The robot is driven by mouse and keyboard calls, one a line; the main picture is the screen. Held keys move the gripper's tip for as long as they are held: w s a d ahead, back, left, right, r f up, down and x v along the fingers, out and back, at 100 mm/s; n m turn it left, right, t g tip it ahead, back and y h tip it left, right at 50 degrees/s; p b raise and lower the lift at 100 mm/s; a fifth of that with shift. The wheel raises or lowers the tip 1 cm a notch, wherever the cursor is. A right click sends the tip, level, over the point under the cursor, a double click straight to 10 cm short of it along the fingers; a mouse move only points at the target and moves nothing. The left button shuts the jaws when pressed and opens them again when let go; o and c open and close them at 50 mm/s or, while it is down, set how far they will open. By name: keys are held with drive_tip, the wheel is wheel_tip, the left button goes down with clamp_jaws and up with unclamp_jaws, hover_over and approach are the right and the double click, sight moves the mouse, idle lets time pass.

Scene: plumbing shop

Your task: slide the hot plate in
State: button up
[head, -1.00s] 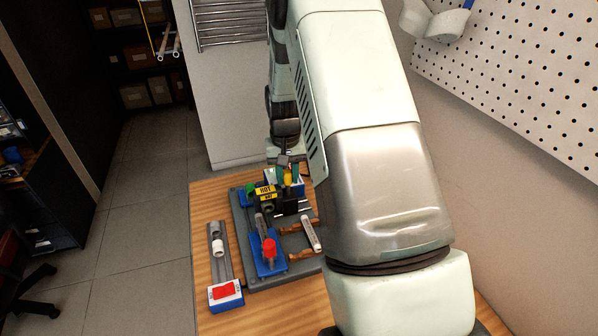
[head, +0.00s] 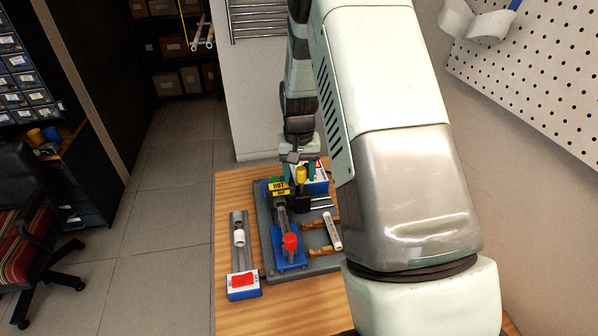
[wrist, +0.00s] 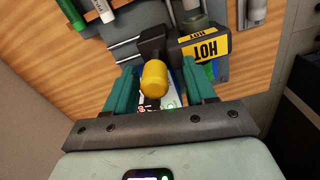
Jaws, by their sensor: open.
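The black hot plate (wrist: 152,40) with a yellow knob (wrist: 154,78) sits by two silver rails (wrist: 124,50). A yellow "HOT" sign (wrist: 205,48) stands beside it; the sign also shows in the head view (head: 279,186). My gripper (wrist: 161,93) is open, its two green fingers on either side of the yellow knob, with a gap at each side. In the head view my gripper (head: 301,172) is at the knob, seen small and partly hidden by my arm.
A grey base board (head: 268,240) on the wooden table carries the rails, a blue fixture (head: 291,261) with a red knob, and a white pipe (head: 332,231) on brown supports. A separate grey rail unit (head: 242,258) lies left. A pegboard wall (head: 540,80) is at right.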

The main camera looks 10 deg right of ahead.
wheel_tip(320, 180, up, 11)
drive_tip(key=shift+a+f, duration=0.1)
idle(0.3)
